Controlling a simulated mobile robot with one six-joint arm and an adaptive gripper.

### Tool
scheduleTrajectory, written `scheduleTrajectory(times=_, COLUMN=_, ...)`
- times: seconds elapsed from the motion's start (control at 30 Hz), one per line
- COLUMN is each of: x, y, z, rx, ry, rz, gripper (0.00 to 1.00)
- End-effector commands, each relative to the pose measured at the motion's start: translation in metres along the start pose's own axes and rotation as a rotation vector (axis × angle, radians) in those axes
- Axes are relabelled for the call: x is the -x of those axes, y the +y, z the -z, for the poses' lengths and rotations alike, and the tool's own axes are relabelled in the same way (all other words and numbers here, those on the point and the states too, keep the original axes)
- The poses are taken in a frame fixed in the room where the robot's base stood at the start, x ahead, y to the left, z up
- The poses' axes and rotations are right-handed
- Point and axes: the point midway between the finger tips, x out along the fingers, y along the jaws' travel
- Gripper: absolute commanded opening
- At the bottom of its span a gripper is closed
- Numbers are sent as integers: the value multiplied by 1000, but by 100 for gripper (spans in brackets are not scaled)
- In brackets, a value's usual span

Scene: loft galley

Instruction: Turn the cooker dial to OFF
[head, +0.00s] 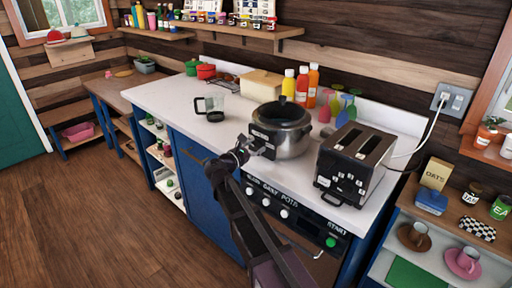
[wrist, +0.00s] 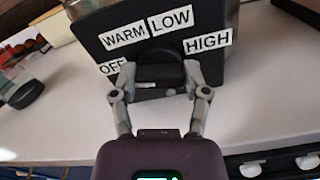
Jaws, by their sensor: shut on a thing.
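The cooker (head: 291,139) is a silver pot with a dark lid, standing on the white counter. In the wrist view its black front panel (wrist: 215,72) carries the white labels OFF, WARM, LOW and HIGH in an arc. The black dial (wrist: 158,72) sits in the middle of the arc. My gripper (wrist: 158,76) has a finger on each side of the dial and is shut on it. The OFF label is partly hidden by the left finger. I cannot tell which label the dial points to. In the head view my gripper (head: 246,148) is against the cooker's front left.
A black toaster (head: 350,165) stands close to the cooker's right. A glass jug (head: 213,107) is to its left, with sauce bottles (head: 302,85) and a cream box (head: 262,84) behind. Oven knobs (head: 267,201) line the front below. The counter (head: 165,95) is clear at front left.

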Motion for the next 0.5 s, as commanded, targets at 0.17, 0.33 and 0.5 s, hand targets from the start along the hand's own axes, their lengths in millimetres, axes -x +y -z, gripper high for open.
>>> scheduleTrajectory(times=0.17, x=-1, y=-2, z=0, rx=4, ry=0, rz=5, gripper=12)
scheduleTrajectory(times=0.33, x=-1, y=-2, z=0, rx=4, ry=0, rz=5, gripper=66)
scheduleTrajectory(times=0.5, x=0, y=-2, z=0, rx=3, ry=0, rz=4, gripper=94)
